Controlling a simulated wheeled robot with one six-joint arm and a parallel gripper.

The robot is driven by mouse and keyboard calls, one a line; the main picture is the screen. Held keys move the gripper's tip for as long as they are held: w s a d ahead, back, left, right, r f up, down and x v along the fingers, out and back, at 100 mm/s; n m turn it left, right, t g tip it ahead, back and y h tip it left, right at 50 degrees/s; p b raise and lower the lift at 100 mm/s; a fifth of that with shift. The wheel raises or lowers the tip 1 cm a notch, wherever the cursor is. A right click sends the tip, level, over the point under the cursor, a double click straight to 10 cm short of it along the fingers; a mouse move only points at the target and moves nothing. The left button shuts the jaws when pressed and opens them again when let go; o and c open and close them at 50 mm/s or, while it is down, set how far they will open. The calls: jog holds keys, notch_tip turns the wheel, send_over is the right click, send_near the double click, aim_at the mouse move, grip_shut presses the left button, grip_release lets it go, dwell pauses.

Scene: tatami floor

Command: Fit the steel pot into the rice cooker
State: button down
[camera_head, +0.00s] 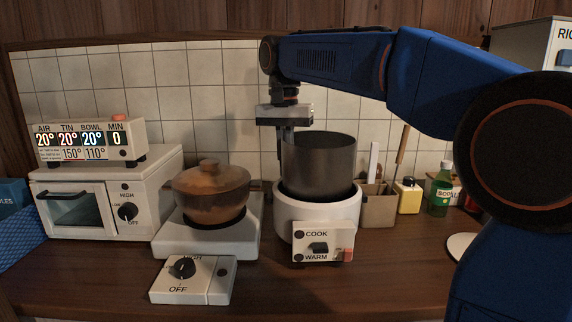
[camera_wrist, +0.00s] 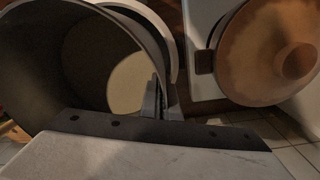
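The dark steel pot (camera_head: 320,168) is upright over the opening of the white rice cooker (camera_head: 318,212). Its base overlaps the cooker's rim in the head view, and most of its wall stands above that rim. I cannot tell if the base is inside or just above. My gripper (camera_head: 286,150) points down at the pot's left rim. In the wrist view, the fingers (camera_wrist: 162,100) are shut on the wall of the pot (camera_wrist: 75,60), which looks empty inside. The cooker's pale rim (camera_wrist: 158,22) shows beside the pot.
A brown lidded clay pot (camera_head: 211,192) sits on a white hob (camera_head: 180,240) left of the cooker. A toaster oven (camera_head: 85,207) stands further left. A utensil box (camera_head: 379,208), yellow bottle (camera_head: 407,197) and green bottle (camera_head: 440,190) stand right. The front counter is mostly clear.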

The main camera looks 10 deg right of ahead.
jog(key=shift+f, duration=0.8)
dwell(0.4)
jog(key=c, duration=1.9)
grip_release()
jog(key=shift+c, duration=0.2)
jog(key=shift+f, duration=0.1)
notch_tip(320, 180, up, 12)
jog(key=shift+a+r, duration=0.1)
jog(key=shift+r, duration=0.05)
